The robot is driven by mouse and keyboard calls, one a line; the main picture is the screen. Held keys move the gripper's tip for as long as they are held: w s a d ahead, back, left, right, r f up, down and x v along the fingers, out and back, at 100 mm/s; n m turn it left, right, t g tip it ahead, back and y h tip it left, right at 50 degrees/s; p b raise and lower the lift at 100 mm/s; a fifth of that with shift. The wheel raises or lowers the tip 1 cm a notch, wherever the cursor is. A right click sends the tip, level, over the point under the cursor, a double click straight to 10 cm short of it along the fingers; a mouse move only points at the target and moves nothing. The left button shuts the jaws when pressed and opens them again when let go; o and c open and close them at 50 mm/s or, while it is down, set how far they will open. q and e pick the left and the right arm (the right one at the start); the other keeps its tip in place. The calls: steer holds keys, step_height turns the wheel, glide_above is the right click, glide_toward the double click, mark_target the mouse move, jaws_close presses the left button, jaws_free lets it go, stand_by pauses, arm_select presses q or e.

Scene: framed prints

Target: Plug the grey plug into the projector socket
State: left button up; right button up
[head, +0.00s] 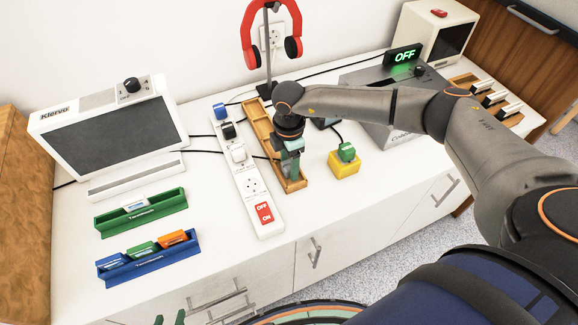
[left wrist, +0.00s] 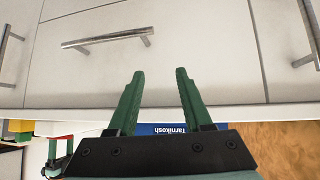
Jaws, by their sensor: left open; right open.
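My right gripper (head: 290,172) points down over the long wooden tray (head: 262,122), its green fingers low at the tray's near end. I cannot make out a grey plug; the gripper and forearm cover part of the tray. A white power strip (head: 258,208) lies left of the tray, holding a blue plug (head: 221,112), a black plug (head: 229,130) and a white plug (head: 238,153). Its socket nearest the red switch (head: 264,212) is empty. No socket is readable as the projector's. My left gripper (head: 170,320) is open and empty before the cabinet; its fingers show in the left wrist view (left wrist: 160,76).
A green plug (head: 346,152) sits on a yellow block (head: 344,168). A grey box (head: 385,118) with an OFF display (head: 404,57) stands behind my right arm. Red headphones (head: 271,35) hang on a stand. A monitor (head: 112,135), green rack (head: 142,212) and blue rack (head: 150,258) stand left.

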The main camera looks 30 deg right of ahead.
steer(key=shift+f, duration=0.4)
jaws_close()
stand_by(0.4)
